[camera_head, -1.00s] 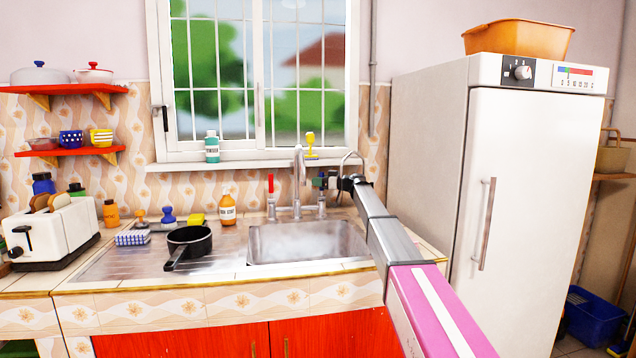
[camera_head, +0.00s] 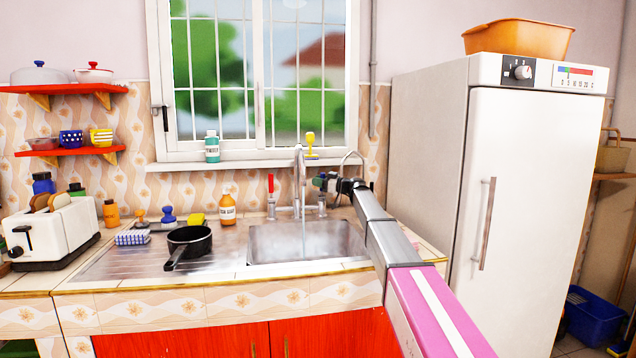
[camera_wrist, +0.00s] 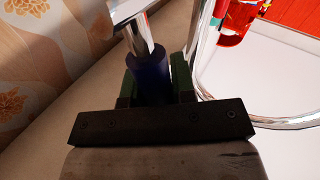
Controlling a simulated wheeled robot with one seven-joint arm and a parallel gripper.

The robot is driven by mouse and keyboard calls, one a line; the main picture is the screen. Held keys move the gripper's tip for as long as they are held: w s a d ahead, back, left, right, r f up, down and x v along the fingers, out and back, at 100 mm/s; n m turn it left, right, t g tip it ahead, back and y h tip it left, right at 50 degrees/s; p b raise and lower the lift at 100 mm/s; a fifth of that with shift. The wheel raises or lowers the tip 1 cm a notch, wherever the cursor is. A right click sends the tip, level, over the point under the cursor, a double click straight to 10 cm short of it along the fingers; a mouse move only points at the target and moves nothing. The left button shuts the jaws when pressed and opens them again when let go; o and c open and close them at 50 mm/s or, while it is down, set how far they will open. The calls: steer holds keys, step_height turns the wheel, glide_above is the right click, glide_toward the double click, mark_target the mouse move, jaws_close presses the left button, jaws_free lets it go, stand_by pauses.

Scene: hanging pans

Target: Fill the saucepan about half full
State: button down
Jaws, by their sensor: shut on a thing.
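The black saucepan (camera_head: 188,243) sits upright on the drainboard left of the sink (camera_head: 310,243), its handle towards the front. Its inside looks dark and I cannot tell what it holds. A chrome faucet (camera_head: 298,170) arches over the sink, and a thin stream of water (camera_head: 303,232) falls from it into the basin, away from the saucepan. My gripper (camera_head: 325,182) is at the tap on the right of the faucet. In the wrist view, its green fingers are shut on the dark blue tap handle (camera_wrist: 149,76). The left tap has a red handle (camera_head: 271,183).
An orange soap bottle (camera_head: 228,208) and a yellow sponge (camera_head: 197,220) stand behind the saucepan. A white toaster (camera_head: 52,233) is at the far left. A tall white fridge (camera_head: 520,190) stands to the right of my arm. The drainboard in front of the saucepan is clear.

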steer(key=shift+s, duration=0.1)
steer(key=c, duration=0.9)
jaws_free()
steer(key=shift+c, duration=0.2)
steer(key=v, duration=1.1)
